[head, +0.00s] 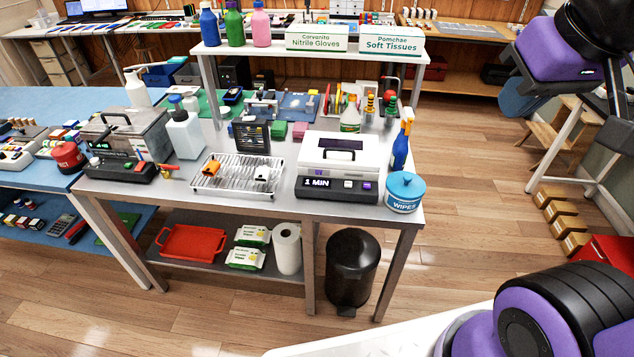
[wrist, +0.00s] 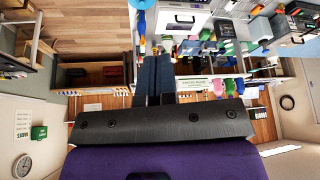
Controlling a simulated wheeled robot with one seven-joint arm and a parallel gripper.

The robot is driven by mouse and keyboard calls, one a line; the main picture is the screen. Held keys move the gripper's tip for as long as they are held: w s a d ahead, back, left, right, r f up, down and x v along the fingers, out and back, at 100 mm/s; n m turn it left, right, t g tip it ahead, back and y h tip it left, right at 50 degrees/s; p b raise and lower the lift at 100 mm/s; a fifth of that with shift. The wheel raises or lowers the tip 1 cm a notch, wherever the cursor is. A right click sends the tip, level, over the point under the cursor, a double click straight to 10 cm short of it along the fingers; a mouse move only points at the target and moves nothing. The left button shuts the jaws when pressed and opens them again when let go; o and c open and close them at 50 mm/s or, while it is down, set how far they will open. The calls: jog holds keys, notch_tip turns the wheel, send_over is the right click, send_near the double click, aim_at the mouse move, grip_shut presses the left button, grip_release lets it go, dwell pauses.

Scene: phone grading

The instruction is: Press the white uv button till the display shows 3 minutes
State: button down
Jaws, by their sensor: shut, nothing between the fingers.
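The UV box (head: 337,160), with a white lid and dark front panel, stands on the metal table. Its display (head: 317,183) reads "1 MIN". A small whitish button (head: 347,185) sits right of the display, and a purple one (head: 367,186) is further right. In the wrist view, what looks like the same box (wrist: 184,19) is at the top, far from my gripper; its buttons are too small to tell. My gripper (wrist: 153,62) is shut and empty, its dark fingers together. The head view shows my purple and black arm at the right, not the fingers.
A blue wipes tub (head: 405,193) and blue spray bottle (head: 401,150) stand just right of the box. A wire tray (head: 236,175) is on its left. A raised shelf (head: 300,50) stands behind. A black bin (head: 352,268) is below. Open floor lies right of the table.

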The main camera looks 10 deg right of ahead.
dwell(0.6)
jog(key=n+t+y, duration=0.3)
jog(key=n+y, duration=0.1)
jog(key=n, duration=1)
send_over(347, 184)
notch_tip(347, 184, down, 33)
jog(key=shift+f, duration=0.2)
jog(key=shift+f, duration=4.4)
jog(key=shift+f, duration=0.1)
